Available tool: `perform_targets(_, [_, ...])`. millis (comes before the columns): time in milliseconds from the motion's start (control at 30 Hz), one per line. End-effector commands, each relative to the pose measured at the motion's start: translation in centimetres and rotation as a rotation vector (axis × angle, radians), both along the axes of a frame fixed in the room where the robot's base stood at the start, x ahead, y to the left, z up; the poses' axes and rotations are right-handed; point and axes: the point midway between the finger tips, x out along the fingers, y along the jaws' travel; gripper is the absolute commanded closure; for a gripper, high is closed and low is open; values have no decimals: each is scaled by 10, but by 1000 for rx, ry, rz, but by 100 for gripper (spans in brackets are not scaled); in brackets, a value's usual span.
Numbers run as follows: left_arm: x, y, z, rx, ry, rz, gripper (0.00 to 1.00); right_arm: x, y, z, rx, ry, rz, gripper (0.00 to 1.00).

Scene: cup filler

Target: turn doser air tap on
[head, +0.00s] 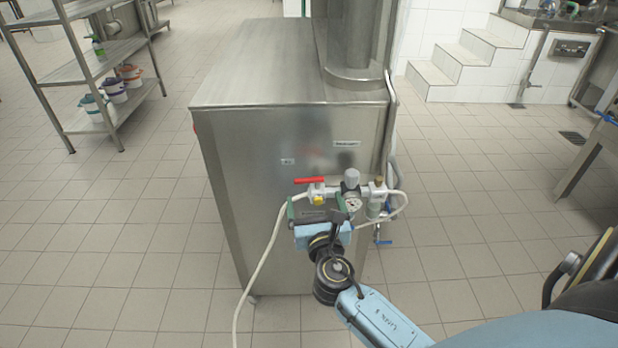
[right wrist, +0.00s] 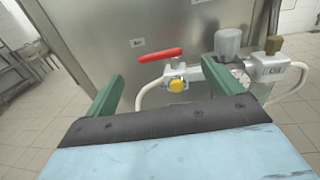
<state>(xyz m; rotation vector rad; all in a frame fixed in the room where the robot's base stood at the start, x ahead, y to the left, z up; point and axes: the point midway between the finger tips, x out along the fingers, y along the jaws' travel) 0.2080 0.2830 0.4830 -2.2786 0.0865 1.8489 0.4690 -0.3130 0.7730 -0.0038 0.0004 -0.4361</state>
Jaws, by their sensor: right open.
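The doser air tap has a red lever handle (head: 309,180) on the side of the steel cabinet, above a yellow fitting (head: 318,200). The handle lies roughly level. In the right wrist view the red handle (right wrist: 160,55) tilts slightly up to the right, above the yellow fitting (right wrist: 177,85). My right gripper (head: 317,205) is in front of the tap, below the handle. Its green fingers are apart and empty, and the handle lies beyond them (right wrist: 160,80), between them in the picture. Whether a finger touches the tap cannot be told. My left gripper is not in view.
A pressure gauge (head: 353,204) and grey regulator knob (head: 352,178) sit right of the tap. A white hose (head: 263,265) hangs down to the left. The steel cabinet (head: 262,160) stands close behind. Tiled floor (head: 120,240) is clear to the left.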

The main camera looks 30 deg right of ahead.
Motion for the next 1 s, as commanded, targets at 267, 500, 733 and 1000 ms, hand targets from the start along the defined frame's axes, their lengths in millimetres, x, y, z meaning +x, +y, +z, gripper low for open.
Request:
perform_targets(267, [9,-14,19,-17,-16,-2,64,54,-25,0,2,-3,1,9])
perform_targets(500, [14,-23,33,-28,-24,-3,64,78,-36,0,2,-1,3,9])
perform_targets(733, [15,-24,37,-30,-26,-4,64,82,-37,1,4,-2,3,9])
perform_targets(1000, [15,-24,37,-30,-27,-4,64,82,-37,0,4,-2,3,27])
